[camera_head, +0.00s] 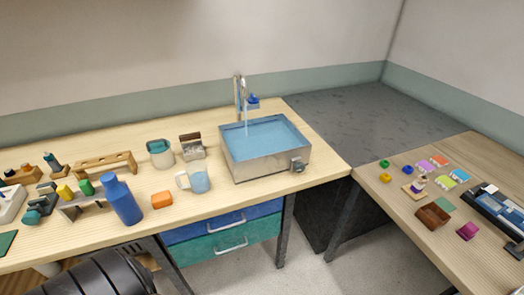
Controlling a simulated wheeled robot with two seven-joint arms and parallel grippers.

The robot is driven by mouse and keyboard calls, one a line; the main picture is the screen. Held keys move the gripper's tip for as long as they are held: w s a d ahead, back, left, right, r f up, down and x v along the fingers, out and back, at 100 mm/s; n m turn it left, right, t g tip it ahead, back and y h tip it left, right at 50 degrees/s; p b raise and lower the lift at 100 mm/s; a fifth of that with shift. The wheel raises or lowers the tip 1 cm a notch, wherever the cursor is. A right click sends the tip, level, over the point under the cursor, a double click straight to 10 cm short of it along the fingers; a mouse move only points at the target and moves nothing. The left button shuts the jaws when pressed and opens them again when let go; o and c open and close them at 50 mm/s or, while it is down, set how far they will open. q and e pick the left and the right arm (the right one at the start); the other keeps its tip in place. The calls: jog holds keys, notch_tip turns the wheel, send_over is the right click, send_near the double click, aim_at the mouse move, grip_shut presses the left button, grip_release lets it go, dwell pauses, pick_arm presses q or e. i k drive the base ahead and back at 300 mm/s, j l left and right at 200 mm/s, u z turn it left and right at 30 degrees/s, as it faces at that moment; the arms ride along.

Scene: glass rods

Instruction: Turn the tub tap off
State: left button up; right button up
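The metal tub (262,168) stands on the wooden counter and is filled with blue water (268,140). A chrome tap (239,96) rises behind its back edge, with a blue knob (253,100) beside the spout. A thin pale stream of water (246,122) falls from the spout into the tub. A small grey fitting (298,165) is on the tub's front right corner. Neither of my grippers is in view. A black ribbed part, seemingly of my arm, shows at the bottom left.
A second table (400,225) on the right holds small coloured items. Floor shows between the tables.

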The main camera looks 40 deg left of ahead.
aim_at(253, 100)
jog(key=u, duration=1.25)
